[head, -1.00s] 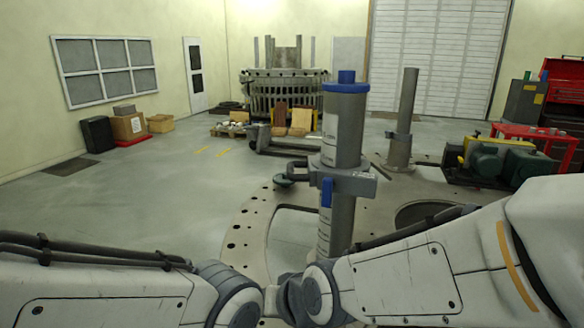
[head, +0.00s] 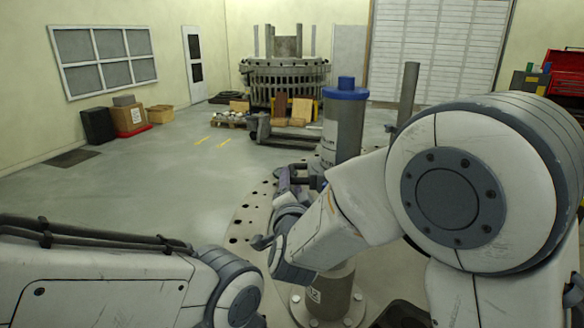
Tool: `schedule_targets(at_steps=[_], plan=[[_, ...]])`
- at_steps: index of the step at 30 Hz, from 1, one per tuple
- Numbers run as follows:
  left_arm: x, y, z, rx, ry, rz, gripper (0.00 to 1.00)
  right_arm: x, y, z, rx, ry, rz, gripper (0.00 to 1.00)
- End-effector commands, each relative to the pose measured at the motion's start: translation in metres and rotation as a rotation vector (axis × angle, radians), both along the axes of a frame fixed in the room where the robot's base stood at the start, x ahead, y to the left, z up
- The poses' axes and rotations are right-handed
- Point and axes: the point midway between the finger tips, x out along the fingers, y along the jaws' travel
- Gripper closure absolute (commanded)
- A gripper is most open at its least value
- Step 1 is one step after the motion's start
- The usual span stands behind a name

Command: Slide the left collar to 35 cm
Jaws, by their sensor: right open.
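The near grey post (head: 343,125) with a blue cap stands upright on a bolted foot. The left collar (head: 318,168) is around this post, mostly hidden behind my right arm; its dark side handle shows at its left. My right gripper (head: 287,182) is open at the left side of the post, close to the collar's handle. I cannot tell whether it touches the handle. The post's scale is too small and too covered to read. My left gripper is out of view; only my left arm shows at the lower left.
A second post (head: 408,92) stands behind to the right, partly covered by my right arm. The perforated turret plate (head: 250,215) lies on the floor around the near post. A pallet jack (head: 262,128) and a large ring-shaped machine part (head: 285,80) stand farther back.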

Motion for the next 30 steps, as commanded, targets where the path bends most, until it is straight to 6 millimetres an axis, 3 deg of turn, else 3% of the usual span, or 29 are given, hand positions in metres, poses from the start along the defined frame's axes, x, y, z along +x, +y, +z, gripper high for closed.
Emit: schedule_targets(at_steps=[3, 9, 20, 24, 30], plan=[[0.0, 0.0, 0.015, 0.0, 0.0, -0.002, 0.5, 0.022, 0.0, 0.003, -0.001, 0.003, -0.003, 0.47], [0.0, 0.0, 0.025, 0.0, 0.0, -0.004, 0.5, 0.045, 0.001, 0.002, -0.001, 0.0, 0.0, 0.47], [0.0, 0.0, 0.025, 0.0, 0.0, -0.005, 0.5, 0.05, 0.001, 0.0, -0.001, 0.0, 0.001, 0.47], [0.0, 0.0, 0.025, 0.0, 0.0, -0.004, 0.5, 0.05, 0.001, 0.0, -0.001, 0.0, 0.001, 0.96], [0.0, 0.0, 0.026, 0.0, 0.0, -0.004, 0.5, 0.05, 0.002, 0.002, -0.001, -0.003, 0.002, 1.0]])
